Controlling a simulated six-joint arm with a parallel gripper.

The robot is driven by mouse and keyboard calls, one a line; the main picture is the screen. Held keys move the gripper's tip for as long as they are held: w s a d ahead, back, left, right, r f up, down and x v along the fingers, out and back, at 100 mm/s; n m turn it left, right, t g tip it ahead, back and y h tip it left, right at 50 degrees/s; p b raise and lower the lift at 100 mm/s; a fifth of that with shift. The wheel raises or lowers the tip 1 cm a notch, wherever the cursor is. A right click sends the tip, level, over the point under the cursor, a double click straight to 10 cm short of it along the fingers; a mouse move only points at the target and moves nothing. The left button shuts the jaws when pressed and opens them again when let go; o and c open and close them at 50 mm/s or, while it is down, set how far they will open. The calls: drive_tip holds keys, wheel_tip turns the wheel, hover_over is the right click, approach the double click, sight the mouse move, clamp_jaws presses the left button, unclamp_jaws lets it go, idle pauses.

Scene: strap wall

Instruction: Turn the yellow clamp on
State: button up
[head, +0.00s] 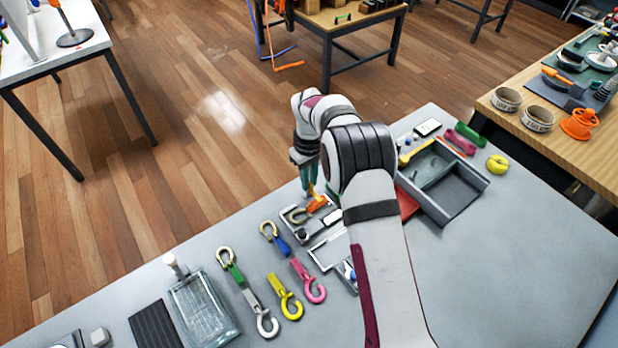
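Several hook-shaped clamps lie on the grey table. A yellow clamp (285,297) lies at the front, left of my arm, its open hook toward the lower right. Another clamp with an orange handle and a dull yellow ring (300,214) lies in a small white-rimmed tray. My gripper (311,190) points down just above the orange handle, with something yellow at its tip. The fingers are small and partly covered by my own wrist, so I cannot tell whether they are open or touching the handle.
Beside the yellow clamp lie pink (309,281), white (264,315), green (231,266) and blue (276,239) clamps. A grey divided tray (462,200) is right of my arm. The table's right front is clear.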

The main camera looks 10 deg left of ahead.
drive_tip(key=o, duration=0.4)
drive_tip(key=shift+c, duration=0.2)
drive_tip(key=shift+r, duration=0.1)
wheel_tip(320, 180, up, 16)
drive_tip(key=s+d+r+m+y, duration=0.1)
drive_tip(key=s+d+r+m, duration=0.3)
drive_tip(key=s+d, duration=0.3)
drive_tip(key=s+d+r+m, duration=0.4)
drive_tip(key=s, duration=0.5)
drive_tip(key=s+d+f+m, duration=0.2)
drive_tip(key=s+f+m, duration=0.1)
drive_tip(key=s, duration=0.6)
drive_tip(key=s+d+f+m, duration=0.1)
drive_tip(key=s+f+m, duration=0.2)
drive_tip(key=s, duration=0.7)
drive_tip(key=shift+s+d+f+m+y, duration=0.2)
drive_tip(key=shift+s+d+m+y, duration=0.1)
drive_tip(key=shift+d+m+y, duration=0.1)
